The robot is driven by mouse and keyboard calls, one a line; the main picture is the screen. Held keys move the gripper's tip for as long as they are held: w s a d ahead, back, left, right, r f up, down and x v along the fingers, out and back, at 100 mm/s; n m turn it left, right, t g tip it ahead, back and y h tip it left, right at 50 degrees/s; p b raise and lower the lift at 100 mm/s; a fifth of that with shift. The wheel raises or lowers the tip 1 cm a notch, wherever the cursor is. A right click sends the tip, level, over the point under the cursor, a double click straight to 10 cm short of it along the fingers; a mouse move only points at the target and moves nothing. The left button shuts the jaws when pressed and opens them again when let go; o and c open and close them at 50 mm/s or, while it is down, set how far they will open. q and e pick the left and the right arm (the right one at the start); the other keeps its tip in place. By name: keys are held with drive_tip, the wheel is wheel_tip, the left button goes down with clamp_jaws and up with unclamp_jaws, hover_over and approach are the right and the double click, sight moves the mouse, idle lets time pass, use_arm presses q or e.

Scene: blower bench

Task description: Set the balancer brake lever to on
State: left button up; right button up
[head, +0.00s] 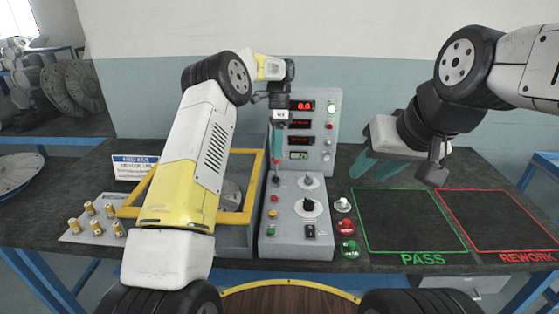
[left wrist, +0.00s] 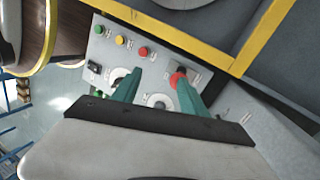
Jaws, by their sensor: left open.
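The control panel (head: 290,236) stands on the bench. A small red-tipped lever (left wrist: 177,77) is at the upper end of the panel in the left wrist view, by the right-hand fingertip; its label is unreadable. In the head view this spot is partly covered by my left gripper (head: 277,172). My left gripper (left wrist: 160,78) is open, its teal fingers pointing down at the panel, with nothing visibly held. I cannot tell whether a finger touches the lever. My right gripper (head: 378,165) is above the bench to the right, partly hidden by its own wrist.
Red (head: 273,198), yellow (head: 272,213) and green (head: 271,232) buttons line the panel's left side, beside two dials. A display tower (head: 328,140) rises behind. A yellow frame (head: 250,185) is left. Green PASS (head: 405,220) and red REWORK (head: 495,218) areas are empty.

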use_arm(q)
drive_tip(key=s+d+r, duration=0.1)
drive_tip(key=s, duration=1.2)
drive_tip(key=shift+r, duration=0.1)
drive_tip(key=c, duration=0.4)
drive_tip(key=shift+w+a+r+t, duration=0.15)
drive_tip(key=shift+a+r+t, duration=0.1)
drive_tip(key=shift+t, duration=0.15)
drive_tip(key=c, duration=0.3)
drive_tip(key=a+r+m+t, duration=0.1)
drive_tip(key=t, duration=0.1)
drive_tip(key=w+r+m+t, duration=0.1)
drive_tip(key=a+r+m+t+h, duration=0.1)
drive_tip(key=r+t, duration=0.1)
drive_tip(key=shift+w+a+r+t, duration=0.1)
drive_tip(key=shift+w+a+t, duration=0.2)
drive_tip(key=shift+w, duration=0.05)
clamp_jaws()
drive_tip(key=w+d+f+m+t, duration=0.1)
drive_tip(key=w+f, duration=0.6)
drive_tip(key=f, duration=0.1)
drive_tip(key=shift+w+f, duration=0.3)
drive_tip(key=shift+f, duration=0.05)
